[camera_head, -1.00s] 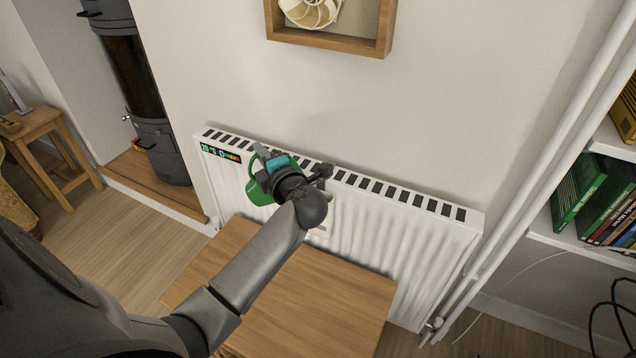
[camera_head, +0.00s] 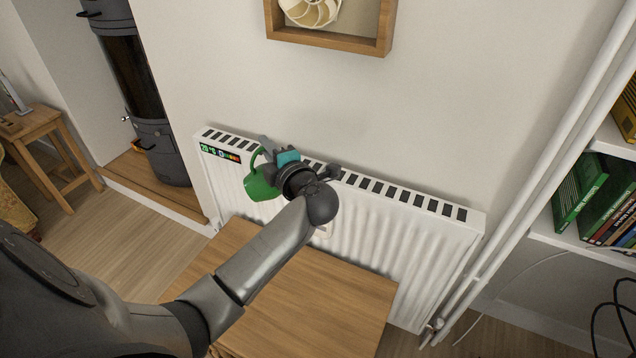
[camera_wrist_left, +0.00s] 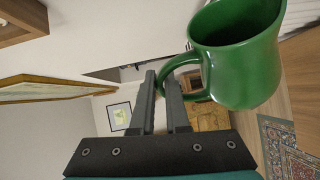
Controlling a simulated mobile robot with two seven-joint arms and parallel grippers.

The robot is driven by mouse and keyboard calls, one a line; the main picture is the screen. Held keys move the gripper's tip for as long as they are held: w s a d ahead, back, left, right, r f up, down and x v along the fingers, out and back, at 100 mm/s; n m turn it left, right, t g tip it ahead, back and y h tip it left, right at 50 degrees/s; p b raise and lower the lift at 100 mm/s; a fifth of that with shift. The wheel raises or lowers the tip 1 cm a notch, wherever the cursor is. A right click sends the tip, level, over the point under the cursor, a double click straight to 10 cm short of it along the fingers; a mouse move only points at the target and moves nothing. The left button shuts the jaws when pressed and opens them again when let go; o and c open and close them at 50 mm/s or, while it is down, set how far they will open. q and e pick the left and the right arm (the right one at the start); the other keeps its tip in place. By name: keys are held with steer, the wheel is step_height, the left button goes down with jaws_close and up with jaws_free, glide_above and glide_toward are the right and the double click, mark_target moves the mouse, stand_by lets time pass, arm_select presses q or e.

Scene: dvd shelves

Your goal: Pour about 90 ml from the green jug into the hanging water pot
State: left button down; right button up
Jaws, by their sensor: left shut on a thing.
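The green jug (camera_head: 262,188) is in the air in front of the radiator's left half in the head view, with its handle towards the upper left. My left gripper (camera_head: 267,150) is shut on the jug's handle. In the left wrist view the jug (camera_wrist_left: 245,72) is at the upper right, and the left gripper's fingertips (camera_wrist_left: 162,78) meet its handle. The jug's contents cannot be made out. A small pale piece (camera_head: 326,229) shows on the radiator front beside my forearm; it may be part of the hanging water pot, mostly hidden by my arm. My right gripper is not in view.
The white radiator (camera_head: 400,240) with a slotted top stands against the wall behind the jug. A wooden table (camera_head: 330,310) is below my left arm. A wooden wall box (camera_head: 385,25) hangs above. White pipes (camera_head: 540,170) and a bookshelf (camera_head: 575,240) are at the right.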

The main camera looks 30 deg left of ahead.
arm_select(q)
steer(key=shift+r, duration=0.15)
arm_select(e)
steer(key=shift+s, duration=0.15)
arm_select(q)
steer(key=shift+w, duration=0.1)
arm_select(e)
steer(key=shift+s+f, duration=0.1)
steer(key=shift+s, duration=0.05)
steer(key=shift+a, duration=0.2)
arm_select(q)
steer(key=shift+w+d+r+m, duration=0.1)
steer(key=shift+d+r+m, duration=0.05)
steer(key=shift+m, duration=0.15)
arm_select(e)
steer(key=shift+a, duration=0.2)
arm_select(q)
steer(key=shift+w+d+r, duration=0.15)
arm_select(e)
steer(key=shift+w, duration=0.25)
arm_select(q)
steer(key=shift+y, duration=0.3)
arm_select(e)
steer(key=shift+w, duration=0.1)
